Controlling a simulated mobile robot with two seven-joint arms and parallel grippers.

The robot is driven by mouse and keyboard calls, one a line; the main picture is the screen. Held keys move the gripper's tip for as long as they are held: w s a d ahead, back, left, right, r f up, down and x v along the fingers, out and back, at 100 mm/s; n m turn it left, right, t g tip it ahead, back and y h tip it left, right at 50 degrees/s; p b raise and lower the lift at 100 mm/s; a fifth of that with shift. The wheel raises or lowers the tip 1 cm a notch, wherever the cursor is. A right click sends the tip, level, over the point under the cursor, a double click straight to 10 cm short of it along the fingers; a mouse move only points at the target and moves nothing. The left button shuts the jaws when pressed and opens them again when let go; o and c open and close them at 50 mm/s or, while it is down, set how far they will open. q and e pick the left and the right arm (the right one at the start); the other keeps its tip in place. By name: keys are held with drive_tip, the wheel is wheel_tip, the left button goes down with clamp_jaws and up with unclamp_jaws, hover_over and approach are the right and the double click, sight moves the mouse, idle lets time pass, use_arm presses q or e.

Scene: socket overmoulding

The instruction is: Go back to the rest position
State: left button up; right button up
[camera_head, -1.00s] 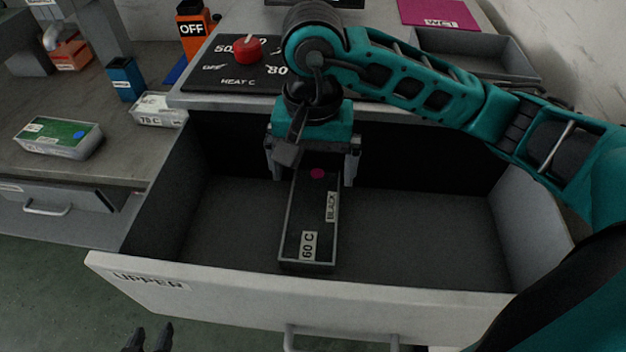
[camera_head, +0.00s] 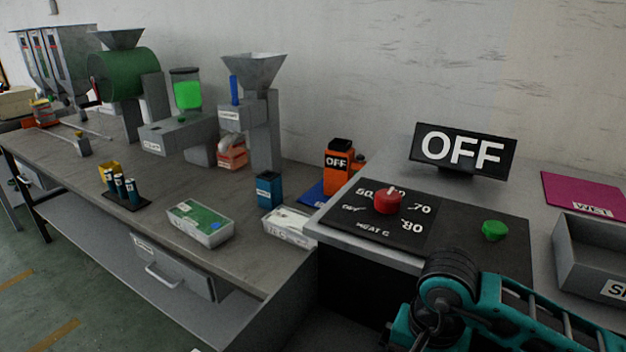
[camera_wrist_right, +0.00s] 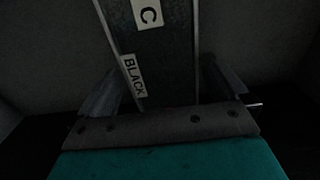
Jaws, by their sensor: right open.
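My right arm (camera_head: 480,305) reaches in from the lower right of the head view, over the drawer area below the heater top; its gripper is cut off by the bottom edge there. In the right wrist view my right gripper (camera_wrist_right: 165,88) is open. Its two fingers stand on either side of a dark tray (camera_wrist_right: 165,45) with labels reading "BLACK" and "C". The tray lies in the dark drawer (camera_wrist_right: 45,60). Whether the fingers touch the tray I cannot tell. My left gripper is not in view.
The heater panel has a red knob (camera_head: 388,200) and a green button (camera_head: 495,230). An "OFF" screen (camera_head: 463,150) stands behind. A grey bin (camera_head: 590,245) is at right. The left bench (camera_head: 110,155) holds machines, a green-topped box (camera_head: 200,222) and a blue container (camera_head: 268,188).

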wheel_tip(320, 180, down, 4)
drive_tip(key=shift+r, duration=0.1)
wheel_tip(320, 180, up, 2)
drive_tip(key=shift+w, duration=0.1)
drive_tip(key=shift+r, duration=0.8)
